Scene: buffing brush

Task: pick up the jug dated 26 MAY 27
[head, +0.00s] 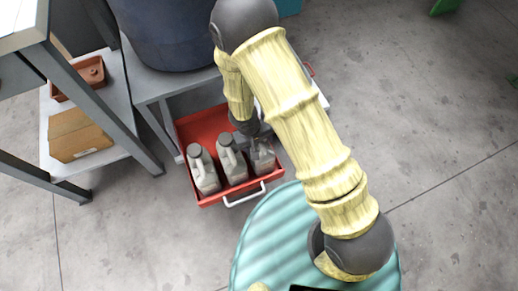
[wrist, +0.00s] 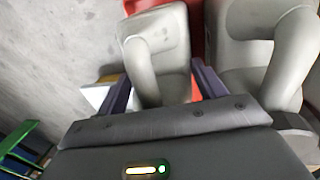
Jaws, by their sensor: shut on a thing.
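Three grey jugs with dark caps stand in a red drawer-like tray (head: 202,127) in the head view: a left jug (head: 206,175), a middle jug (head: 232,162) and a right jug (head: 264,163). My gripper (head: 256,142) is down at the right jug, its fingers mostly hidden by my arm. In the wrist view my gripper (wrist: 162,75) has one finger on each side of a grey jug (wrist: 160,45), shut on it. Another jug (wrist: 245,60) stands close to its right. No date can be read on any jug.
The tray has a white front handle (head: 244,196) and sits below a grey bench with a dark blue drum (head: 170,35). A shelf at left holds a cardboard box (head: 80,134) and an orange-brown bin (head: 90,76). Open concrete floor lies at right.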

